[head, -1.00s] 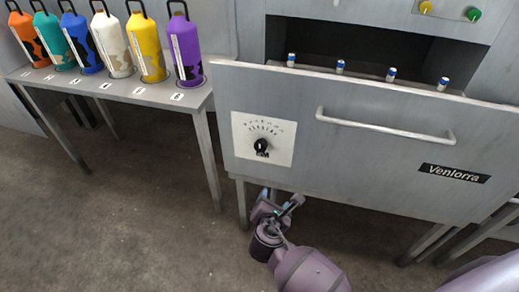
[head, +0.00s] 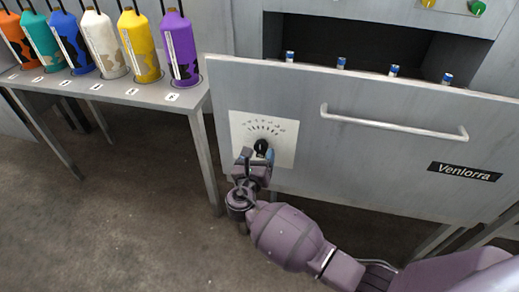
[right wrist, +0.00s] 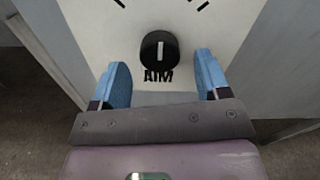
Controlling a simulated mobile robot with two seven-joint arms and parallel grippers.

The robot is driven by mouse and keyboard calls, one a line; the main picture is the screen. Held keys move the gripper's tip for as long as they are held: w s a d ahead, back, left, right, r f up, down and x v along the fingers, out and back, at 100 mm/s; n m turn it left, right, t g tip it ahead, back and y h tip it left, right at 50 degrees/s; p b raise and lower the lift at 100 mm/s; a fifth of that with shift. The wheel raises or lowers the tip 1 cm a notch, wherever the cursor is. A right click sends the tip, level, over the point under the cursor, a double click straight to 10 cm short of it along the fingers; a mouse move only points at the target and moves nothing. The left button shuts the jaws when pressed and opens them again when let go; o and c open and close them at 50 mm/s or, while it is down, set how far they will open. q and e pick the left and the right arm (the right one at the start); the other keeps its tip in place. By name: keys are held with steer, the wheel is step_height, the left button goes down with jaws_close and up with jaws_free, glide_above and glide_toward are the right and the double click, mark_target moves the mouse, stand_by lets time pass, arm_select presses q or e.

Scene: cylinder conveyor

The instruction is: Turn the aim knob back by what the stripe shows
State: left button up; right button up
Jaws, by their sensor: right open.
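The aim knob (head: 261,145) is a small black dial on a white plate (head: 285,133) with tick marks, on the grey front panel. In the right wrist view the knob (right wrist: 158,52) has a white line pointing straight up in the picture, with the word AIM below it. My right gripper (head: 258,155) is just below the knob in the head view and partly covers the plate's lower part. In the right wrist view its blue fingers (right wrist: 160,84) are open, one on each side below the knob, with nothing between them. My left gripper is not in view.
A long handle (head: 393,123) and a Veniorra label (head: 465,172) are on the panel right of the plate. Several small blue-and-white cylinders (head: 341,63) stand behind the panel's top edge. Several coloured bottles (head: 178,50) stand on a grey table at left.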

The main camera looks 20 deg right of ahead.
steer(key=shift+x, duration=1)
steer(key=shift+w+d, duration=0.25)
steer(key=shift+w, duration=0.1)
steer(key=c, duration=0.9)
